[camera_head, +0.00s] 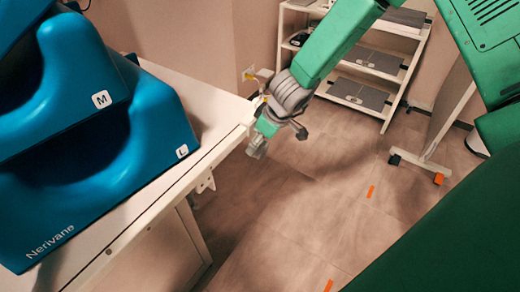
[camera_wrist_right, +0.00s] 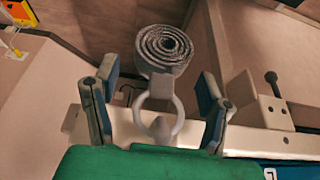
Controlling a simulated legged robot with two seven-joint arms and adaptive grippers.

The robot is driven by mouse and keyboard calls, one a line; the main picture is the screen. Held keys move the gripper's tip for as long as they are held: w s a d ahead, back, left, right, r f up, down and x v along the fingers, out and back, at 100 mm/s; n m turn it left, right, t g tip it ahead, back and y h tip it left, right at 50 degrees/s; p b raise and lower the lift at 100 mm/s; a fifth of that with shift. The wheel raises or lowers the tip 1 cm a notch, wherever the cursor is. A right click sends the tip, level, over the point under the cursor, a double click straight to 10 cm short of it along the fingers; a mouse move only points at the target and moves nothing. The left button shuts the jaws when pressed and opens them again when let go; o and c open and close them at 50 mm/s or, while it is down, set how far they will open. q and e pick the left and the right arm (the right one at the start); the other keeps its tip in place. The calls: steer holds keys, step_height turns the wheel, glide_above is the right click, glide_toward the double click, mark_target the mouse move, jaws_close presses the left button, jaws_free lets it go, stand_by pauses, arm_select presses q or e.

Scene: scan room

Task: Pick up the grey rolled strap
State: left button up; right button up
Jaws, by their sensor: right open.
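The grey rolled strap (camera_wrist_right: 163,49) is a tight spiral coil in the upper middle of the right wrist view. A pale grey ring (camera_wrist_right: 141,120) shows just below it, around a small grey knob. My right gripper (camera_wrist_right: 159,86) is open, with one finger on each side of the strap's lower part and ring. I see a gap on both sides, and nothing is gripped. In the head view, my right gripper (camera_head: 268,118) is at the white table's edge; I cannot clearly make out the strap there. My left gripper is not in view.
Blue supports marked M (camera_head: 85,85) and L (camera_head: 150,155) are stacked on the white table (camera_head: 215,105) at left. A white shelf cart (camera_head: 383,68) stands at the back. A wheeled stand (camera_head: 425,160) is at right. The floor between is mostly clear.

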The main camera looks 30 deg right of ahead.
steer(key=c, duration=1.2)
steer(key=shift+r, duration=0.1)
steer(key=shift+c, duration=0.2)
